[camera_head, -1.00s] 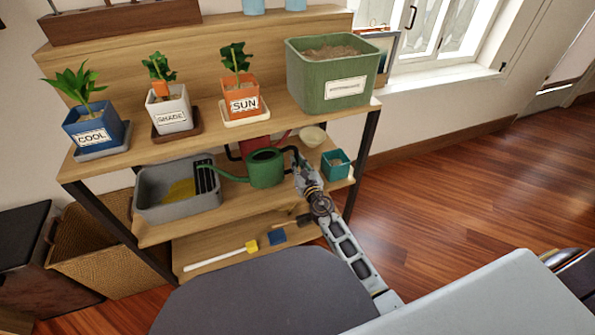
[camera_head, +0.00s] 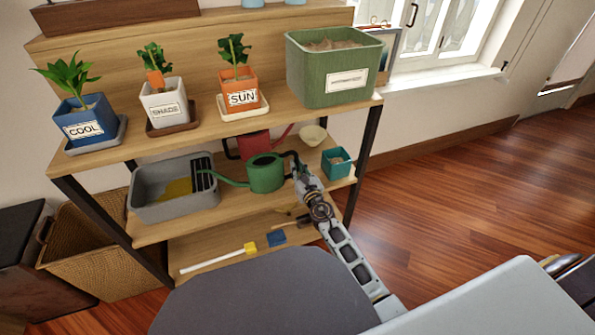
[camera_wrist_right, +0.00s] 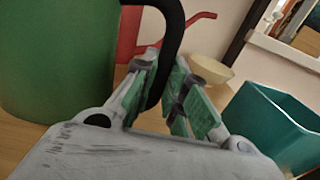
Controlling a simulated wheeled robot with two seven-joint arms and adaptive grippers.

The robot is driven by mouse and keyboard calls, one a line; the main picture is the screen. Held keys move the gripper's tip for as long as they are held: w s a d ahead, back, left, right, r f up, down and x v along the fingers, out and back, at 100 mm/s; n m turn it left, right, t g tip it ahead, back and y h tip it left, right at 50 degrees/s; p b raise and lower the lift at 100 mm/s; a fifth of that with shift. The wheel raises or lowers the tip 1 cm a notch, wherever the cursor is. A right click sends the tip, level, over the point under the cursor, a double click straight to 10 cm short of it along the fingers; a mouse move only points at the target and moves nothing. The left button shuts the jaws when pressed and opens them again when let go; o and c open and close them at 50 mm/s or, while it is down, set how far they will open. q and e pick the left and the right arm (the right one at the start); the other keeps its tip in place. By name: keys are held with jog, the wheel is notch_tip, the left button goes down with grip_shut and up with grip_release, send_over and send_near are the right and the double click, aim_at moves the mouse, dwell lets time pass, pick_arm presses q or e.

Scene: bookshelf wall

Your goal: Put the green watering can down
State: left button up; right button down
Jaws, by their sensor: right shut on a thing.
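The green watering can (camera_head: 265,174) is upright at the middle shelf (camera_head: 235,211), its spout pointing left toward the grey basin. I cannot tell whether its base touches the shelf. My right gripper (camera_head: 297,166) is at the can's right side, shut on its black handle. In the right wrist view my right gripper (camera_wrist_right: 163,85) has its fingers around the black handle (camera_wrist_right: 165,40), with the green can body (camera_wrist_right: 55,60) at the left. My left gripper is not in view.
A grey basin (camera_head: 150,211) stands left of the can. A red can (camera_head: 252,143) is behind it, and a teal pot (camera_head: 336,163) and cream bowl (camera_head: 313,134) are to the right. The upper shelf above holds potted plants and a green planter (camera_head: 325,88).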

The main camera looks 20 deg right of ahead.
dwell(0.5)
jog(key=c, duration=1.9)
grip_release()
jog(key=shift+f, duration=0.2)
jog(key=o, duration=0.5)
jog(key=shift+c, duration=0.2)
jog(key=shift+r, duration=0.2)
jog(key=s, duration=1.2)
jog(key=shift+p, duration=0.45)
jog(key=shift+d+f, duration=0.1)
jog(key=shift+d, duration=0.1)
